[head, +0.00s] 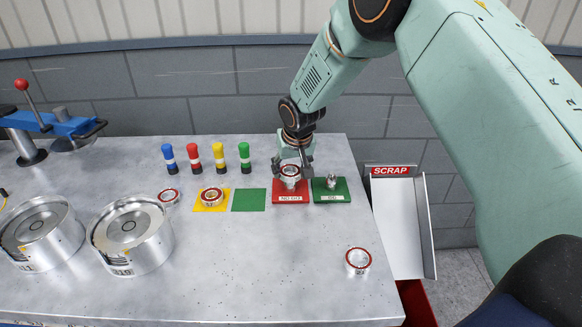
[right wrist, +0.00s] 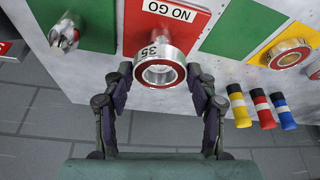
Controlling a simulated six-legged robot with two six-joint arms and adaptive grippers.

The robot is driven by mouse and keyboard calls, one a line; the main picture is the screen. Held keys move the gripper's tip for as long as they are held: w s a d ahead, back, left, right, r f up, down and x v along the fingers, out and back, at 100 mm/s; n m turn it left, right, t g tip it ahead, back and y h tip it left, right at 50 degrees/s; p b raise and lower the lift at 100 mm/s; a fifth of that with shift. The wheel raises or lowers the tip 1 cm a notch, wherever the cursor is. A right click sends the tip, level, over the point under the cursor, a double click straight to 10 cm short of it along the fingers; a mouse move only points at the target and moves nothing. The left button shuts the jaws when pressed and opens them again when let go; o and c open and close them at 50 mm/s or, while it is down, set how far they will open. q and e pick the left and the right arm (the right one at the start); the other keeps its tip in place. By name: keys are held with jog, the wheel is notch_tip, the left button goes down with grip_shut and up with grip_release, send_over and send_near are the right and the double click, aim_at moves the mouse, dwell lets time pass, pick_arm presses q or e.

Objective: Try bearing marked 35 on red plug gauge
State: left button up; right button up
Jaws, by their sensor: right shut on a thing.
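The bearing marked 35 (right wrist: 146,54) is a silver ring with a red inner band, and its number shows in the right wrist view. My right gripper (right wrist: 160,78) is shut on it, one finger on each side. In the head view the bearing (head: 290,171) is at the red NO GO plug gauge (head: 279,197), with my right gripper (head: 293,165) reaching down from above. The red base also shows in the right wrist view (right wrist: 190,38). My left gripper is out of view.
The green GO gauge (head: 340,190) stands just right of the red one. A green mat (head: 248,200) is empty. Other bearings lie on the yellow mat (head: 223,205), left of it (head: 168,197) and at front right (head: 358,261). Several coloured markers (head: 219,157) stand behind. A SCRAP chute (head: 402,225) is beyond the table's right edge.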

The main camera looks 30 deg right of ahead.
jog(key=shift+r, duration=0.1)
jog(key=o, duration=1.5)
jog(key=shift+o, duration=0.6)
jog(key=shift+o, duration=1.3)
notch_tip(320, 180, up, 9)
jog(key=p, duration=0.7)
jog(key=shift+f, duration=0.2)
